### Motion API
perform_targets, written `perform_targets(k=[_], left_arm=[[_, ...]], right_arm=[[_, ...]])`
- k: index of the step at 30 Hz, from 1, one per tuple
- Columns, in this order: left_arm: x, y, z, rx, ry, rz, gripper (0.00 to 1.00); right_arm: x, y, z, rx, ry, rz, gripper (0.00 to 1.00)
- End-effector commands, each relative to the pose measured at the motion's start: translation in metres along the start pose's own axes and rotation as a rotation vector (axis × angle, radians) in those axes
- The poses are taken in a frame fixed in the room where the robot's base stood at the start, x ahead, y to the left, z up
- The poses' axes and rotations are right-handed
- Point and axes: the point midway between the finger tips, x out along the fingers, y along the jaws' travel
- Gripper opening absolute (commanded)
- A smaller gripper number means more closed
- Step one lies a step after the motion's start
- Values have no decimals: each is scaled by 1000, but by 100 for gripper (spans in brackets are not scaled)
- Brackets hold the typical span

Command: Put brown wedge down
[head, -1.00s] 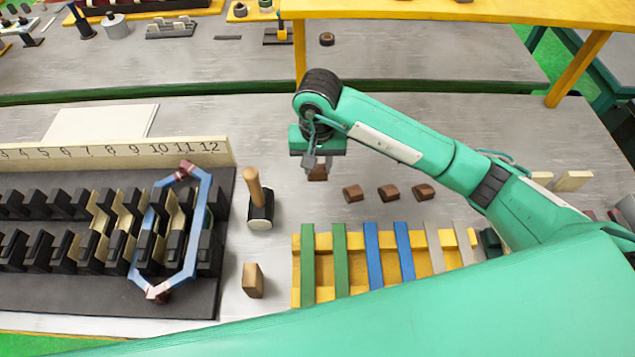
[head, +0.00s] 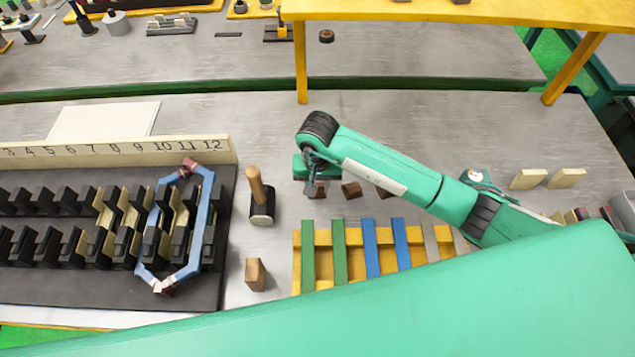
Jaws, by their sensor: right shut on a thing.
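The brown wedge (head: 319,190) is at the jaws of my right gripper (head: 316,182), at the left end of a row of brown wedges. My right gripper is shut on it, low over the grey table; I cannot tell whether the wedge touches the table. Another brown wedge (head: 351,190) lies close to its right. One more brown wedge (head: 384,193) is partly hidden by my right arm. My left gripper is not in view.
A yellow rack (head: 298,262) with green, blue and grey strips stands in front. A mallet (head: 259,200) and a brown block (head: 255,274) are to the left, beside the black stator (head: 90,283) with a blue coil (head: 202,222). Pale wedges (head: 528,179) lie right.

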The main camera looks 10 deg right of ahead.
Motion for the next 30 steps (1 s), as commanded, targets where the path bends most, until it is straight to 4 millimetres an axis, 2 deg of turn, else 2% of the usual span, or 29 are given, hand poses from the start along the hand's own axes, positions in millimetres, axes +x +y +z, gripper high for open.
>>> perform_targets(k=[2, 3, 6, 18, 19, 23, 30], left_arm=[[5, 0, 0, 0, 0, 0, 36], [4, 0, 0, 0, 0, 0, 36], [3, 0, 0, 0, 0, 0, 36], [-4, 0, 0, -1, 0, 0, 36], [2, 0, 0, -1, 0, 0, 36], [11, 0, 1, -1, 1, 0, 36], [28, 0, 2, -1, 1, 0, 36]], right_arm=[[4, 0, 0, 0, 1, 0, 7], [3, 0, 0, 0, 1, 0, 34], [2, 0, 0, 0, 0, 0, 52], [-3, 0, 0, 0, -1, -1, 52], [-4, 0, -1, -1, 2, -1, 52], [-23, 0, -1, -2, 5, -1, 52], [-69, 0, -2, -1, 6, -1, 52]])
